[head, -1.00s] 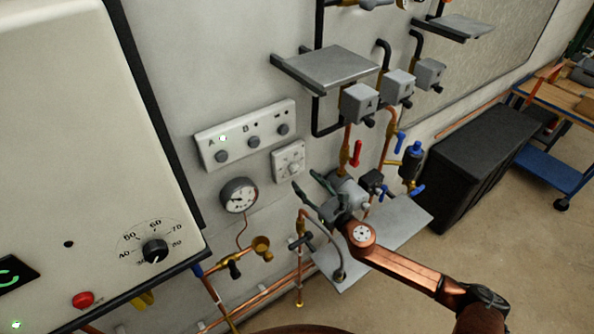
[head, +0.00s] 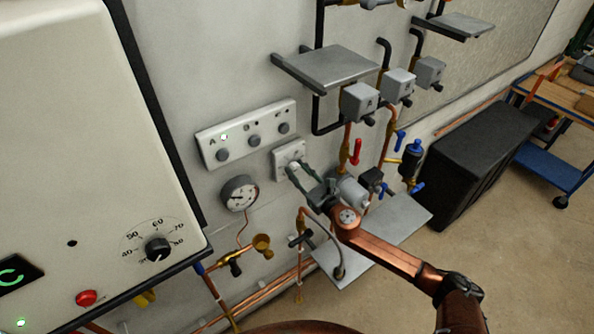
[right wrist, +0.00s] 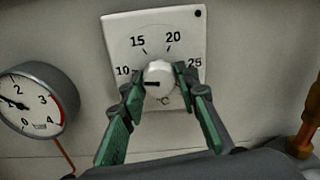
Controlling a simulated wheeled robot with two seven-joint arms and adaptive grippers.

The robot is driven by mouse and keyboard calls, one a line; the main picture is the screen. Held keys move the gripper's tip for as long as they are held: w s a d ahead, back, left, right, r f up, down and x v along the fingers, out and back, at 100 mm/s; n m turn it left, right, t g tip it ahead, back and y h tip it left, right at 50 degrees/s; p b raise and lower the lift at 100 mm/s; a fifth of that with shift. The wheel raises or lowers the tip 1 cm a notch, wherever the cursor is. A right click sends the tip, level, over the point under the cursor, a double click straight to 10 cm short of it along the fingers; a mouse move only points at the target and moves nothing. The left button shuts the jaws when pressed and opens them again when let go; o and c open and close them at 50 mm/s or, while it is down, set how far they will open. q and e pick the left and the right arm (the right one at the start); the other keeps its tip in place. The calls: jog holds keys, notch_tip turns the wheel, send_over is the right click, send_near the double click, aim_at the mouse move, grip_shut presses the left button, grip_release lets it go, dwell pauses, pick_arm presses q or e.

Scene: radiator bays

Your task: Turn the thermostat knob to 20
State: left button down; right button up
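The white thermostat (head: 291,156) is on the wall, below the button panel. In the right wrist view its square plate (right wrist: 120,47) carries the marks 10, 15, 20 and 25. Its round white knob (right wrist: 159,74) has a dark pointer mark aimed left, about at or just below 10. My right gripper (head: 301,168) is at the front of the thermostat. In the right wrist view its green-padded fingers (right wrist: 160,88) are spread, one on each side of the knob; whether they touch it is unclear. My left gripper is not in view.
A pressure gauge (head: 239,194) is close left of the thermostat. The button panel (head: 246,134) is just above. Copper pipes and valves, a red lever (head: 356,151) and grey boxes (head: 359,102) are to the right. A metal shelf (head: 400,228) lies below my arm.

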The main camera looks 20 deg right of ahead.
jog(key=c, duration=0.6)
jog(key=shift+c, duration=0.3)
jog(key=m+p, duration=0.1)
jog(key=m, duration=0.3)
jog(key=shift+m, duration=0.4)
jog(key=m+p, duration=0.1)
jog(key=m, duration=0.4)
jog(key=shift+r, duration=0.15)
jog(key=m+p, duration=0.1)
jog(key=m, duration=0.4)
jog(key=shift+m+p, duration=0.4)
jog(key=m+p, duration=0.1)
jog(key=m, duration=0.4)
jog(key=shift+p, duration=0.35)
jog(key=shift+m, duration=0.4)
